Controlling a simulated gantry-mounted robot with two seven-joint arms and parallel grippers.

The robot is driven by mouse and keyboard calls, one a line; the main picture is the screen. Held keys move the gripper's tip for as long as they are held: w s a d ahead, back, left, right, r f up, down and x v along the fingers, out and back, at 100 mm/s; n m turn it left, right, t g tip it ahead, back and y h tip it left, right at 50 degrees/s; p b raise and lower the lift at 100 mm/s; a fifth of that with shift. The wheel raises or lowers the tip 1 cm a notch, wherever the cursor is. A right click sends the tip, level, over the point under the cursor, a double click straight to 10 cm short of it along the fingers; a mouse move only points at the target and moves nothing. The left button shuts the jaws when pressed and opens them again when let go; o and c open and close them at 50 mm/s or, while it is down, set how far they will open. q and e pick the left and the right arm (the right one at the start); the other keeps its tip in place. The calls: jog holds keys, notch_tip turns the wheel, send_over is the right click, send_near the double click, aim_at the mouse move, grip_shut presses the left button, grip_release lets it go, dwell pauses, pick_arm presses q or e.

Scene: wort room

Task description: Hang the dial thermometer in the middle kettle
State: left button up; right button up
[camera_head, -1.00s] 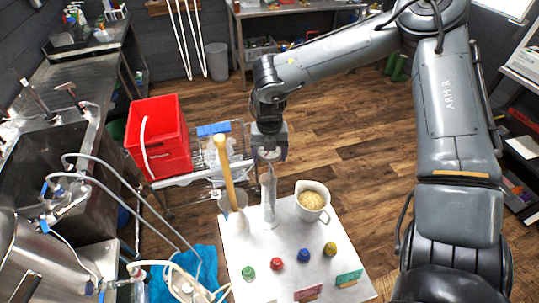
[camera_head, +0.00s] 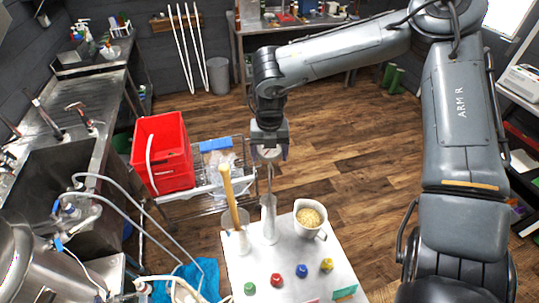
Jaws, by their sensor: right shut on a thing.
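My right gripper (camera_head: 268,154) is above the white table, shut on the top of a thin upright item, which looks like the dial thermometer (camera_head: 269,178). Its thin stem points down toward a pale tall tube (camera_head: 269,222) on the table. The fingers hide its dial, and I cannot tell whether the stem's lower end is still inside the tube. A steel kettle (camera_head: 18,262) is cut off by the left edge. I cannot tell whether it is the middle kettle. My left gripper is not in view.
The white table (camera_head: 240,268) also holds a wooden-handled tool (camera_head: 229,195) in a holder, a jug of grain (camera_head: 309,219) and several coloured knobs. A red bin (camera_head: 162,155) sits on a wire cart (camera_head: 210,190). Hoses (camera_head: 118,195) loop near the kettle and sink.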

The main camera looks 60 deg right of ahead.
notch_tip(320, 180, up, 7)
jog(key=p, duration=0.4)
jog(key=shift+f, duration=0.2)
jog(key=shift+r+p, duration=0.35)
jog(key=shift+r, duration=0.3)
